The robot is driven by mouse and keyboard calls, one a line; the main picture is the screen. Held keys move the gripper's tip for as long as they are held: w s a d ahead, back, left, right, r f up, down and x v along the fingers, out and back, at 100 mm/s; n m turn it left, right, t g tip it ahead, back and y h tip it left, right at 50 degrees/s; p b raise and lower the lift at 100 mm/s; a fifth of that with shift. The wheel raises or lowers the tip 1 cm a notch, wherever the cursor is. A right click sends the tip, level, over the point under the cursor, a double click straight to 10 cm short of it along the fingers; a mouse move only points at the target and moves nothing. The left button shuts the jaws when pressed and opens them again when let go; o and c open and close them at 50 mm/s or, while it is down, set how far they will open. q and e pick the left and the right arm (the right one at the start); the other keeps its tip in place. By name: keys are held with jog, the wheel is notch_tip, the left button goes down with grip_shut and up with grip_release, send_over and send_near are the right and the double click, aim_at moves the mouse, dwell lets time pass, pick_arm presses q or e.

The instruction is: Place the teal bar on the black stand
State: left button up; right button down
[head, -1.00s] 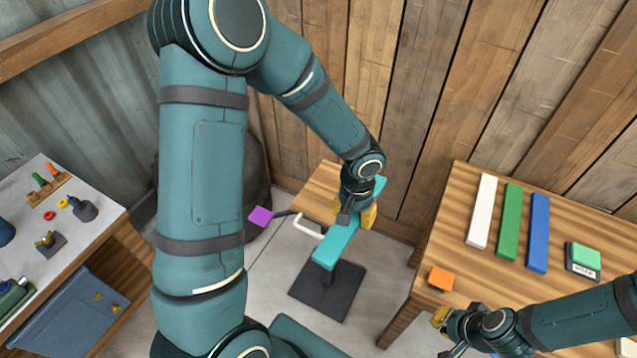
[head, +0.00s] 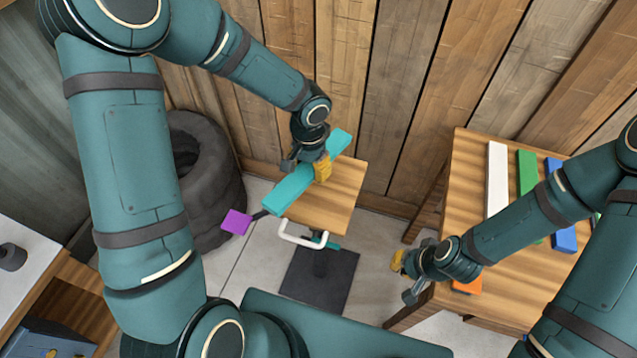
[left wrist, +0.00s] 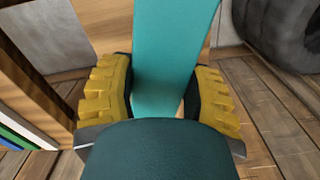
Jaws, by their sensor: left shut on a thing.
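My left gripper (head: 310,167) is shut on the teal bar (head: 292,188). The bar is held slanting, its far end up and right, and overlaps the small wooden top in the picture. In the left wrist view the bar (left wrist: 172,50) runs between the two yellow finger pads. The black stand (head: 335,284) has a flat square base on the floor, below the bar in the picture, and a dark post. A small teal piece (head: 326,243) shows near its top. My right gripper (head: 404,276) is open and apparently empty, left of the right table's front edge.
A small wooden top (head: 335,205) is behind the stand. A white handle (head: 303,236) and purple block (head: 236,221) are near the stand. A tyre stack (head: 205,185) stands left. White (head: 497,180), green and blue bars and an orange block (head: 467,286) lie on the right table.

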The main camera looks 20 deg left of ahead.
pick_arm(q)
jog(key=w+m, duration=0.1)
jog(key=w+d+m, duration=0.1)
jog(key=w+m+b, duration=0.1)
jog(key=m, duration=0.1)
jog(key=shift+d+f, duration=0.15)
jog(key=shift+d, duration=0.1)
jog(key=shift+w+d+m, duration=0.1)
jog(key=shift+d+m, duration=0.05)
jog(key=shift+m, duration=0.25)
jog(key=shift+d, duration=0.1)
jog(key=b, duration=0.1)
send_over(322, 186)
jog(key=shift+m, duration=0.3)
notch_tip(322, 186, down, 6)
jog(key=shift+f, duration=0.15)
notch_tip(322, 186, down, 4)
jog(key=shift+r+b, duration=0.25)
jog(key=shift+b, duration=0.3)
